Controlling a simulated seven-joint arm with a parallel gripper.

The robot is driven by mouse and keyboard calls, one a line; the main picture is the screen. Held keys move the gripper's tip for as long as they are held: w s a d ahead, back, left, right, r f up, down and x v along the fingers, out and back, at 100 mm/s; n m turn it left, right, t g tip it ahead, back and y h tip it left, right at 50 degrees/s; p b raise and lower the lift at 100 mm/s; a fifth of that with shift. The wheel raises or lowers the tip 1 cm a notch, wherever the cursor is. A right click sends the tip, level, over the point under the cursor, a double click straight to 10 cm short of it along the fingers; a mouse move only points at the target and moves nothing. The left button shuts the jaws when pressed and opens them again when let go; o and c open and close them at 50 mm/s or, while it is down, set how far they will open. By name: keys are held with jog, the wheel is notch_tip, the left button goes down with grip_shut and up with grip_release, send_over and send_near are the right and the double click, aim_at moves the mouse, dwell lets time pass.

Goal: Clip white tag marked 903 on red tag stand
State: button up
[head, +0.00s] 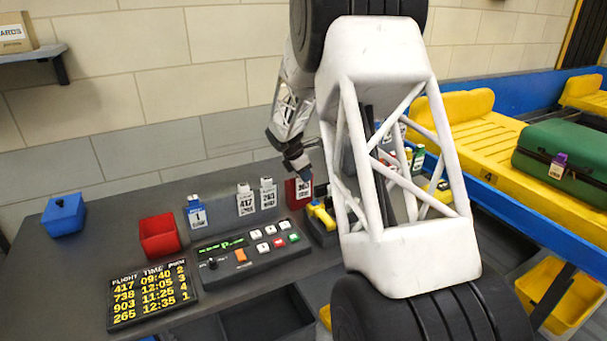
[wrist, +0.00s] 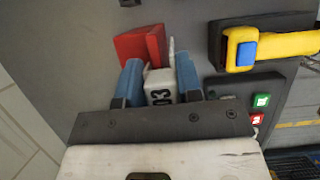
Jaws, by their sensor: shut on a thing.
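The red tag stand (head: 292,195) stands upright at the back of the desk, and its red block (wrist: 138,44) also shows in the wrist view. The white tag (head: 305,188) hangs at the stand's front face; its number is small in the head view. In the wrist view the white tag's clip end (wrist: 160,84) shows the digits 03, partly cut off. My gripper (wrist: 160,76) is shut on this tag, with a blue fingertip on each side. In the head view my gripper (head: 301,171) is just above the stand. Whether the tag touches the stand is hidden.
A yellow scanner (head: 321,215) lies in a dark holder right of the stand. The button panel (head: 255,253) is in front.

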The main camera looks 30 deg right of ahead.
jog(key=o, duration=1)
jog(key=shift+r, duration=0.15)
jog(key=shift+v, duration=3.8)
jog(key=shift+a, duration=0.1)
jog(key=shift+s, duration=0.1)
